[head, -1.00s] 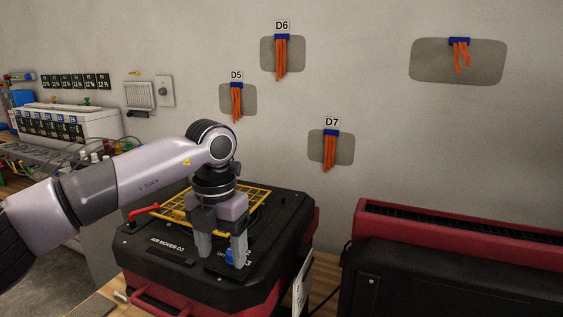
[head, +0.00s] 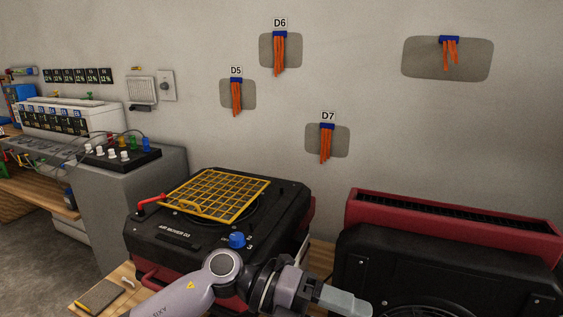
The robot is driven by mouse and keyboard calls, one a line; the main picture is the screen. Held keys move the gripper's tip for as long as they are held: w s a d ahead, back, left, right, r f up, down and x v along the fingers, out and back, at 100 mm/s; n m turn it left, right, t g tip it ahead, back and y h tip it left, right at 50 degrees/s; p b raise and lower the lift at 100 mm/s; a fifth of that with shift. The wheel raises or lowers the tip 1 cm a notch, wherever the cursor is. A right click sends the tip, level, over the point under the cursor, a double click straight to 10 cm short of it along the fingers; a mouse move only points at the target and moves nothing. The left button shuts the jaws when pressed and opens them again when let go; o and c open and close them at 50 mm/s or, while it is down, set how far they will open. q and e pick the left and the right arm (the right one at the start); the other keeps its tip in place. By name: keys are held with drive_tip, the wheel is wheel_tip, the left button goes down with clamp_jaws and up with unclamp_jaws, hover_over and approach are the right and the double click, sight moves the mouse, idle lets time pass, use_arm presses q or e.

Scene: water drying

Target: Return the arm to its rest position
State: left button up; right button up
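My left gripper (head: 350,303) is at the bottom of the head view, in front of the black air mover (head: 160,224) and pointing right. It is seen from the side and partly cut off by the frame edge, so its finger gap is unclear. My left arm comes in from the bottom edge, bent at a rounded joint. The blue knob (head: 237,240) on the air mover's top stands clear of the gripper. My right gripper is not in view.
The air mover has a yellow grille (head: 218,195) and a red lever (head: 150,201). A red and black machine (head: 395,258) stands close on the right. Orange streamers (head: 279,56) hang on the wall. A grey cabinet (head: 130,205) stands at left.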

use_arm(q)
drive_tip(key=w+a+f+n+t+y+p, duration=0.15)
drive_tip(key=a+n+t, duration=0.45)
drive_tip(key=n+t, duration=0.6)
drive_tip(key=w+a+f+n+t+p, duration=0.1)
drive_tip(key=w+a+f+n+t, duration=0.15)
drive_tip(key=a+n+t, duration=0.85)
drive_tip(key=s+a+f+n+g+y+p, duration=0.1)
drive_tip(key=s+a+f+n+g+y, duration=0.3)
drive_tip(key=f, duration=0.5)
drive_tip(key=s+a+f+n+g+y+p, duration=0.1)
drive_tip(key=s+a+f+n+g+y, duration=0.2)
drive_tip(key=s+a+f+n+y, duration=0.4)
drive_tip(key=s+a+f+n, duration=0.1)
drive_tip(key=s+f+n, duration=0.2)
drive_tip(key=s, duration=0.1)
drive_tip(key=shift+s+g, duration=0.15)
drive_tip(key=shift+g, duration=0.25)
